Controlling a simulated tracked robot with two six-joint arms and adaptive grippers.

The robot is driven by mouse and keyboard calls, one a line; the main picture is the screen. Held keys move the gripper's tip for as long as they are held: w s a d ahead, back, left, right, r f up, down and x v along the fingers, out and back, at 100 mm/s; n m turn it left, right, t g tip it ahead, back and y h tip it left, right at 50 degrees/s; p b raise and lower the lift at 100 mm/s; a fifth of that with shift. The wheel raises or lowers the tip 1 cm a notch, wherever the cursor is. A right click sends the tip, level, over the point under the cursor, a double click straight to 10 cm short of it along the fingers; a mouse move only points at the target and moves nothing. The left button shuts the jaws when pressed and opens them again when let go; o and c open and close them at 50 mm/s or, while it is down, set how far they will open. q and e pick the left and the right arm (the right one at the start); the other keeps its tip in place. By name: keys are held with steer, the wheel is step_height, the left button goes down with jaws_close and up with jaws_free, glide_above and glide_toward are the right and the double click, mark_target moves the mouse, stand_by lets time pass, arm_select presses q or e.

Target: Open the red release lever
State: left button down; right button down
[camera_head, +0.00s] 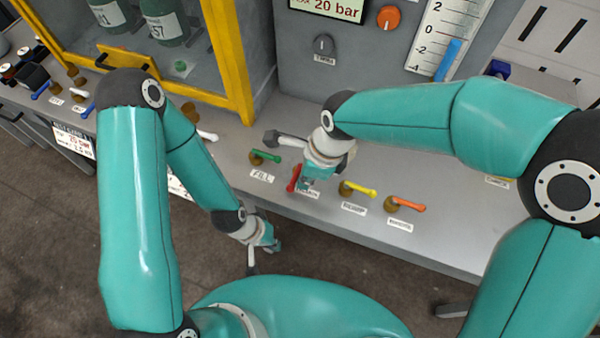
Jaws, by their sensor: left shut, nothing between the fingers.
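The red lever (294,178) is on the grey bench top, in the middle of the row of coloured levers. It stands at an angle to the green and yellow levers beside it. My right gripper (308,184) is right at the red lever, pointing down on its right side. It hides the lever's base and part of the label below. I cannot tell whether its fingers touch or grip the lever. My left gripper (262,250) is shut and empty, in front of the bench edge, below and left of the lever.
A green lever (265,156) is left of the red one. A yellow lever (359,188) and an orange lever (406,205) are to its right. A yellow-framed cabinet (236,65) with cylinders stands behind at left. A grey panel (300,60) with a 20 bar display stands behind the bench.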

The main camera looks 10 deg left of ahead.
steer(key=p+v, duration=0.6)
steer(key=v, duration=0.3)
steer(key=shift+s+d+r, duration=0.15)
steer(key=shift+s+r, duration=0.05)
